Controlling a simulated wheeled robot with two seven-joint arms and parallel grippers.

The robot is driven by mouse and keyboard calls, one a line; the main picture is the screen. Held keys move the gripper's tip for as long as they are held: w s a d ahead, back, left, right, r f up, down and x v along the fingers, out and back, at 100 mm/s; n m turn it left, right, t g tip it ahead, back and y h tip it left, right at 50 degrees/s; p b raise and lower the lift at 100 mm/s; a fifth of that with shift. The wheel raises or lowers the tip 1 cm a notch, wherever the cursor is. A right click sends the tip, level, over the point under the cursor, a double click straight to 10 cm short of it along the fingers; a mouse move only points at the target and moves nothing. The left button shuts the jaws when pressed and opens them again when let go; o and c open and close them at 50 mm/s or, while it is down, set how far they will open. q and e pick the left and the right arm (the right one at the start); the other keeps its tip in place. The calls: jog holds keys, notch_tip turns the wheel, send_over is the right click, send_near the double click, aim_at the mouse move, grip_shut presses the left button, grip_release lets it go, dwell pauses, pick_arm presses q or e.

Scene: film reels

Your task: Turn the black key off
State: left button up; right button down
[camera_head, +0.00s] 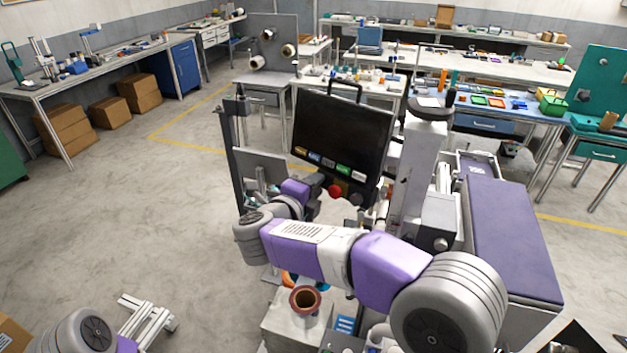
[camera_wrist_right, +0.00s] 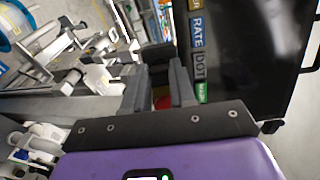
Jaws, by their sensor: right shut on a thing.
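My right gripper (camera_head: 318,195) is at the lower left edge of a tilted black panel (camera_head: 340,135) with a red button (camera_head: 335,191) at its bottom. In the right wrist view its two grey fingers (camera_wrist_right: 158,72) point away, with a dark piece (camera_wrist_right: 158,55) at their tips, which appears to be the black key. The gripper is shut on it. The key's angle cannot be made out. Part of a red thing (camera_wrist_right: 163,102) shows between the fingers. My left gripper is out of view; only part of my left arm shows at bottom left.
The panel's row of coloured labels (camera_wrist_right: 198,50) is close beside the fingers. A grey column (camera_head: 405,185) and a purple-topped bench (camera_head: 510,240) stand to the right. A brown-rimmed cup (camera_head: 305,299) is below my arm.

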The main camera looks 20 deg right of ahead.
dwell(0.5)
jog(key=c, duration=1.2)
grip_release()
jog(key=shift+a, duration=0.1)
jog(key=v, duration=0.7)
jog(key=shift+s, duration=0.25)
jog(key=shift+a, duration=0.1)
